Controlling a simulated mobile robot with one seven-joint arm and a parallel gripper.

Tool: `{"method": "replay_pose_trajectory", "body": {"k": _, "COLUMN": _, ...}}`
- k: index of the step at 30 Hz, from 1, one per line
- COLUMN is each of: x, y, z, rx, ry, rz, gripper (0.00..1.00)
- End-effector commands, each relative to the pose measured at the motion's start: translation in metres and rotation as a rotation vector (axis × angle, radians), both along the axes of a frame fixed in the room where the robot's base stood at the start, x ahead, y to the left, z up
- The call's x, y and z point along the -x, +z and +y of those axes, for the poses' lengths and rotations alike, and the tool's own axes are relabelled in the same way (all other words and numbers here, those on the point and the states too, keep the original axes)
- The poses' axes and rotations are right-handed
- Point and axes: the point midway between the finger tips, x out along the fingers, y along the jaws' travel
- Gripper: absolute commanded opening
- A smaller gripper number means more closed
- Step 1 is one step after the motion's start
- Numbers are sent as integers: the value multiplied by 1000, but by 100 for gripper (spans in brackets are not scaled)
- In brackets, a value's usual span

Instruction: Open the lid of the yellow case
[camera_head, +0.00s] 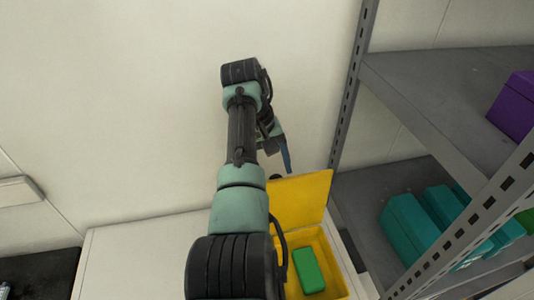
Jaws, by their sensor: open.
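The yellow case (338,271) stands on a white surface, partly hidden behind my arm. Its lid (303,200) is raised and stands up at the back of the case. The inside of the case shows, with a green block (308,270) lying in it. My gripper (287,170) is above and behind the lid's upper edge, with a blue finger pointing down. It is open, with nothing seen in it. I cannot tell whether it touches the lid. A small dark part beside the lid's upper left corner is unclear.
A grey metal shelf rack (400,90) stands close on the right, with teal boxes (408,228) on a lower shelf and a purple box (515,105) higher up. The white counter (140,255) is clear left of my arm. A dark surface (40,272) lies at far left.

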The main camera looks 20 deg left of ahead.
Motion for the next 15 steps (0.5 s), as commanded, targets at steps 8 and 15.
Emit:
{"method": "replay_pose_trajectory", "body": {"k": 8, "x": 4, "y": 46, "z": 11, "rx": -1, "ry": 1, "rz": -1, "gripper": 72}}
{"method": "replay_pose_trajectory", "body": {"k": 15, "x": 5, "y": 58, "z": 13, "rx": 1, "ry": 1, "rz": 1, "gripper": 72}}
